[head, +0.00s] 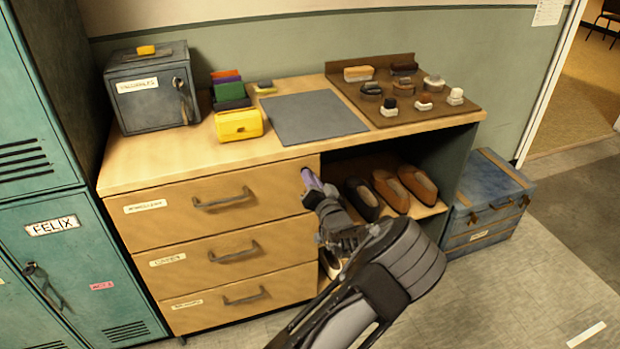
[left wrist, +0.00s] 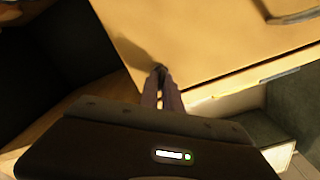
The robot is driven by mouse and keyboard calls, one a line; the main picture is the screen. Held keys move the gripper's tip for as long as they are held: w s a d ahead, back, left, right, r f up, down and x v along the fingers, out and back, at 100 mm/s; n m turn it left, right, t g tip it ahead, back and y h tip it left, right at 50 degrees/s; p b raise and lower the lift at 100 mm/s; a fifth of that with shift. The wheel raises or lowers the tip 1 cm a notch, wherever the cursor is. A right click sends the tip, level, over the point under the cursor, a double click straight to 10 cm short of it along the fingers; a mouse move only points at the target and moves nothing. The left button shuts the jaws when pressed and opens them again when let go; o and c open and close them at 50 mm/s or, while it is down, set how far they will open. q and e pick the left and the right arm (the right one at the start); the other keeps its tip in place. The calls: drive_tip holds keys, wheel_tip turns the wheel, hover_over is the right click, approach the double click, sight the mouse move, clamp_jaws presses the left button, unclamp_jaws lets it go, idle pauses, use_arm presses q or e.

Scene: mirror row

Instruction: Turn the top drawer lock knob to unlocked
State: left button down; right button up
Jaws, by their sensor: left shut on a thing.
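The top drawer (head: 170,225) is closed in the wooden dresser, with a bar handle (head: 222,199) and a small label. My left gripper (head: 308,178) is at the upper right end of this drawer front. In the left wrist view its fingers (left wrist: 161,82) are shut on a small dark knob (left wrist: 160,69) standing out from the wood. The fingers hide most of the knob, so its turn angle cannot be told. In the head view the gripper hides the knob. My right gripper is not in view.
Two lower drawers (head: 180,265) are closed. Shoes (head: 390,190) stand in the open shelf to the right. On top are a grey cash box (head: 150,108), a yellow box (head: 238,124), a grey mat (head: 310,117) and a brush tray (head: 340,85). A blue trunk (head: 485,205) stands at right.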

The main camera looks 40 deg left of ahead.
use_arm(q)
drive_tip(key=m, duration=0.5)
drive_tip(key=m+p, duration=0.1)
drive_tip(key=m, duration=0.4)
drive_tip(key=shift+w+d+f+m, duration=0.1)
drive_tip(key=shift+f+m, duration=0.05)
drive_tip(key=shift+m, duration=0.15)
idle(0.4)
drive_tip(key=c, duration=1.5)
unclamp_jaws()
drive_tip(key=shift+c, duration=0.2)
drive_tip(key=v, duration=0.7)
drive_tip(key=shift+s+d, duration=0.25)
drive_tip(key=shift+d, duration=0.1)
